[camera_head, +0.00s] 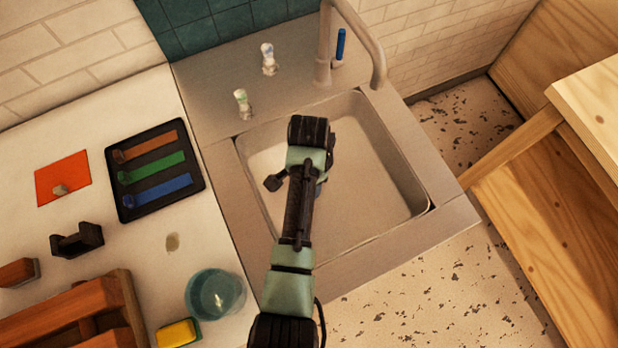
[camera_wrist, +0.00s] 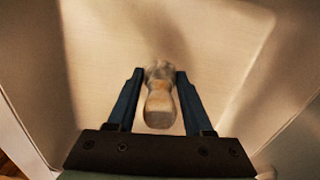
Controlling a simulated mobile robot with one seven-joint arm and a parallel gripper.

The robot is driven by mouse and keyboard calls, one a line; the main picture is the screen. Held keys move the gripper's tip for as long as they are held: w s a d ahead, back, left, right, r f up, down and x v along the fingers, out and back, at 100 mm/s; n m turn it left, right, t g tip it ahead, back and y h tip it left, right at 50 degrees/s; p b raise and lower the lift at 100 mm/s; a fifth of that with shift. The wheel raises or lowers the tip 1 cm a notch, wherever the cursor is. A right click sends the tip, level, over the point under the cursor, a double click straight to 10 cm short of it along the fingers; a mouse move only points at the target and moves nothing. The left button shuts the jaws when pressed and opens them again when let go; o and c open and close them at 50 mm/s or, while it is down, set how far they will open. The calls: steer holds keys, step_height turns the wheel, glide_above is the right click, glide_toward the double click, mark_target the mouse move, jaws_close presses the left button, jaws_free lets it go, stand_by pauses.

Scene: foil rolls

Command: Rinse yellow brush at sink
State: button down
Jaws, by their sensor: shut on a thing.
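In the wrist view, my gripper (camera_wrist: 159,74) has its two blue fingers on either side of a brush (camera_wrist: 160,102), a pale tan and grey piece with a rounded near end. It is shut on it. In the head view, my arm reaches over the sink basin (camera_head: 385,190), and my gripper hangs over its left half. My wrist hides the gripper's tips and the brush there. The grey faucet (camera_head: 376,48) arches behind the basin. I cannot tell whether the brush touches the basin floor, and no running water shows.
Two small tap knobs (camera_head: 268,60) (camera_head: 242,104) stand behind the basin. On the left counter are a black tray (camera_head: 195,160) with coloured strips, an orange sheet (camera_head: 62,178), a teal cup (camera_head: 214,294) and a yellow sponge (camera_head: 178,333). A wooden shelf (camera_head: 560,215) stands right. The basin's right half is clear.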

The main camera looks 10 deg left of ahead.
steer(key=shift+f+b, duration=4)
steer(key=shift+f, duration=0.2)
steer(key=shift+r, duration=0.1)
step_height(320, 180, up, 17)
steer(key=p, duration=1.8)
steer(key=shift+r, duration=0.15)
step_height(320, 180, up, 4)
steer(key=p, duration=0.4)
stand_by(0.4)
